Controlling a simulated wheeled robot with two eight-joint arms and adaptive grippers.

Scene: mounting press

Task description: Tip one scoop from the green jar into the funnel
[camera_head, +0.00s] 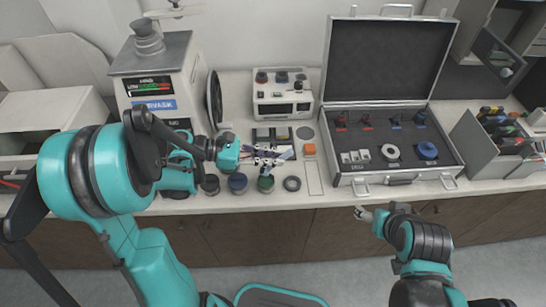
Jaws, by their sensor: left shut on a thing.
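The grey funnel (147,38) sits on top of the white press (158,80) at the left, well away from the gripper. My right gripper (362,213) is low in front of the counter, too small to read.
A dark jar (210,184) stands left of the blue one. An open case (385,150) and a bin of bottles (495,143) fill the right side.

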